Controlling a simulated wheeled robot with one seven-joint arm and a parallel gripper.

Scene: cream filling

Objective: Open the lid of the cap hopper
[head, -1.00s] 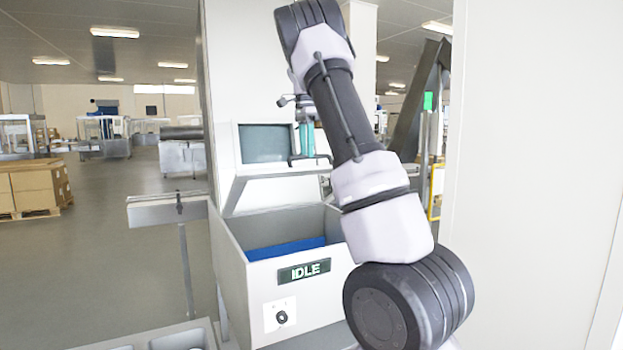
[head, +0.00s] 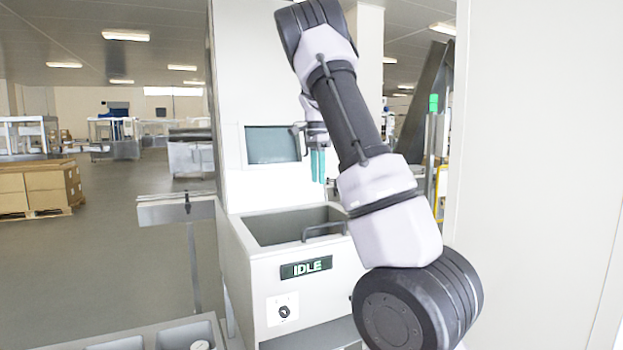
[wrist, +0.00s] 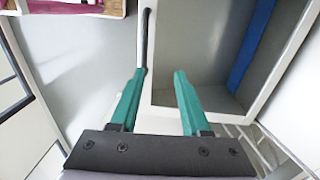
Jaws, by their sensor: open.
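The cap hopper (head: 253,290) is a pale box with an "IDLE" display on its front. Its lid (head: 250,249) looks lowered onto it, a light frame around a grey, recessed-looking middle. I cannot tell whether that middle is a see-through panel. The dark bar handle (head: 325,225) is at the lid's front edge. My gripper (head: 318,180), with teal fingers, is open and empty above the lid, apart from the handle. In the wrist view my gripper (wrist: 162,75) has the handle (wrist: 146,40) just beyond its left fingertip, and a blue strip shows at the right.
A screen (head: 272,145) is on the pale machine column behind the hopper. A bracket-like ledge (head: 165,212) on a post stands left, and a tray (head: 185,335) with compartments is at the lower left. A pale wall is close on the right.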

